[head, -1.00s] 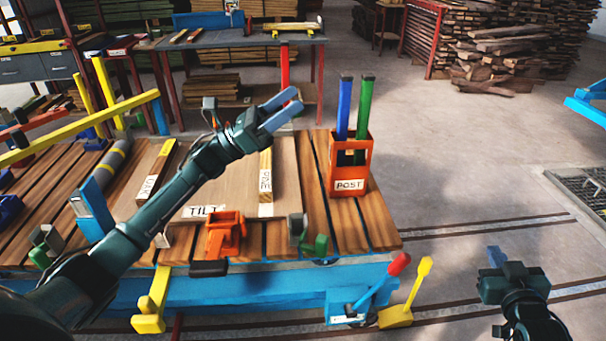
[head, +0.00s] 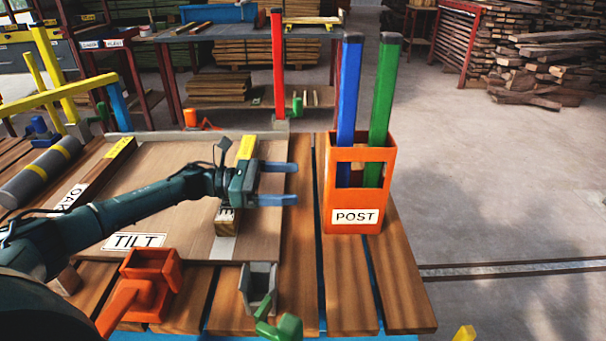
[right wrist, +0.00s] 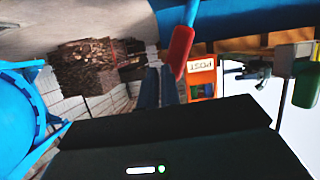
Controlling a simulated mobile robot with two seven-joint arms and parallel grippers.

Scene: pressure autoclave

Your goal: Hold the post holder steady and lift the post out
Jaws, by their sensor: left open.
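The orange post holder (head: 355,226), labelled POST, stands upright on the wooden slats at the right of the bench. A blue post (head: 348,95) and a green post (head: 384,95) stand upright in it, side by side. My left gripper (head: 290,184) is open and empty, its fingers pointing right toward the holder's left side, apart from it by a short gap. My right gripper is outside the head view. In the right wrist view the dark blue fingers of my right gripper (right wrist: 160,86) show, with the orange holder (right wrist: 202,72) beyond; their opening is unclear.
A board labelled TILT (head: 135,242) lies left of the holder. An orange clamp (head: 150,285) and a grey bracket (head: 260,285) sit near the front. A red-tipped lever (right wrist: 180,48) is close in the right wrist view. Floor right of the bench is open.

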